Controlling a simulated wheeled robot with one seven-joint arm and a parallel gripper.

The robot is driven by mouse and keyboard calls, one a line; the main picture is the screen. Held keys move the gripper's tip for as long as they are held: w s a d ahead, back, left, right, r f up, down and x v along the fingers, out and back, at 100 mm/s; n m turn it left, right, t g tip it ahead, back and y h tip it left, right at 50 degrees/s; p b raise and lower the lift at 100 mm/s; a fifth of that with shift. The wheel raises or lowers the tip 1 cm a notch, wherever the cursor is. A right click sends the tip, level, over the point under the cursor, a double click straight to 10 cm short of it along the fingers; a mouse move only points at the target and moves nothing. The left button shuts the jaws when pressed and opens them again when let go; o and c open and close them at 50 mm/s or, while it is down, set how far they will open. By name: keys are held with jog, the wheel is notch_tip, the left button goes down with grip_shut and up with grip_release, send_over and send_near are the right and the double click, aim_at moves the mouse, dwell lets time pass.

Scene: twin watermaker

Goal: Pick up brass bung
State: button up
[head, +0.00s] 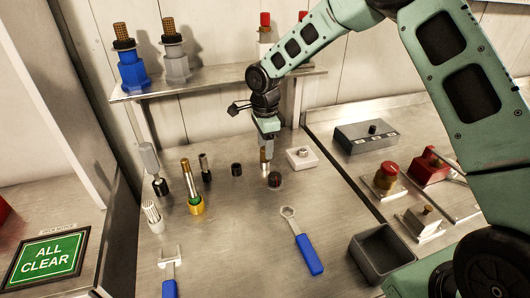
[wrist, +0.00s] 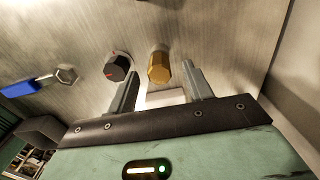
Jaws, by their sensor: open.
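The brass bung (wrist: 159,68) is a small gold faceted plug on the steel bench. In the wrist view it shows between the tips of my gripper (wrist: 163,70), a little beyond them. In the head view the brass bung (head: 263,156) is partly hidden below my gripper (head: 266,137), which points down over it. The jaws are spread and hold nothing. I cannot tell whether a finger touches the bung.
A dark round plug (head: 275,180) sits close in front of the bung; it also shows in the wrist view (wrist: 118,67). A white block (head: 302,158) stands to the right. A blue-handled wrench (head: 307,252) and a grey bin (head: 382,254) are nearer.

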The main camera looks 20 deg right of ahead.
jog(key=shift+f, duration=1.25)
jog(key=c, duration=1)
jog(key=shift+r, duration=0.1)
jog(key=shift+r, duration=0.5)
notch_tip(320, 180, up, 2)
jog(key=shift+r+b, duration=0.1)
jog(key=shift+b, duration=0.7)
jog(key=s+b, duration=0.5)
jog(key=s, duration=1.3)
jog(key=shift+r, duration=0.1)
